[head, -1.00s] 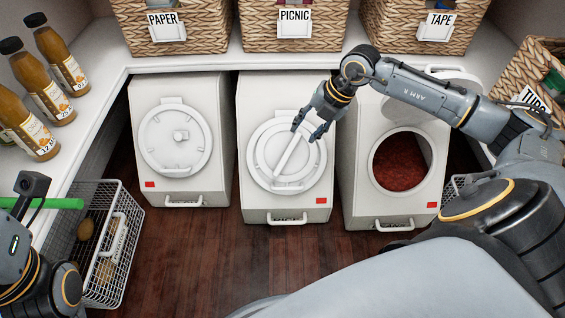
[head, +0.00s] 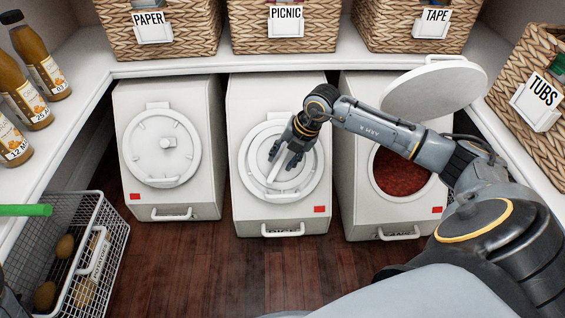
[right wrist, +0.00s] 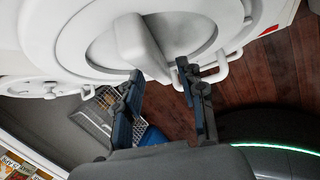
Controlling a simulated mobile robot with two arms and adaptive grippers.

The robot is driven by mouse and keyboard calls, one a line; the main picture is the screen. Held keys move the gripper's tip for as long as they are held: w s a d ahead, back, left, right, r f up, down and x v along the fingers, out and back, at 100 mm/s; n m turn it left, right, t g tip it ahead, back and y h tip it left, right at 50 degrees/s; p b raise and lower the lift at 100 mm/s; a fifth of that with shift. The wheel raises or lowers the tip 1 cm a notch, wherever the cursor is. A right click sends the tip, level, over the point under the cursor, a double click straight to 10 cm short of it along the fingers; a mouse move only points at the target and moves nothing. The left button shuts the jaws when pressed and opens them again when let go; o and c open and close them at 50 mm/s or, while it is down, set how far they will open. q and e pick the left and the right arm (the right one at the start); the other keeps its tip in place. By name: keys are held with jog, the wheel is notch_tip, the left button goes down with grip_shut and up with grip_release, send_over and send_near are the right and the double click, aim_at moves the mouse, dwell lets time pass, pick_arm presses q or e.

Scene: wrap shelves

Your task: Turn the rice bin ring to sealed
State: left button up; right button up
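The middle white bin (head: 280,222) has a round front lid with a ring (head: 246,182) and a raised diagonal bar (head: 279,163) across it. The label on its lower handle is too small to read, so I cannot confirm it is the rice bin. My right gripper (head: 283,157) is at the upper part of the bar, its fingers spread. In the right wrist view the bar (right wrist: 139,44) ends just beyond the open fingertips (right wrist: 159,72); I cannot tell whether they touch it. My left gripper is out of view.
A closed white bin (head: 170,198) stands left. The right bin (head: 362,217) is open, with red contents and a raised lid (head: 435,88). A wire basket (head: 97,235) sits at left. Wicker baskets (head: 160,35) and bottles (head: 48,72) stand on the shelf above. Wood floor is clear in front.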

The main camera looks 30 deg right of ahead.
jog(key=shift+w+f, duration=0.1)
jog(key=shift+f, duration=0.05)
grip_shut()
jog(key=shift+a, duration=0.1)
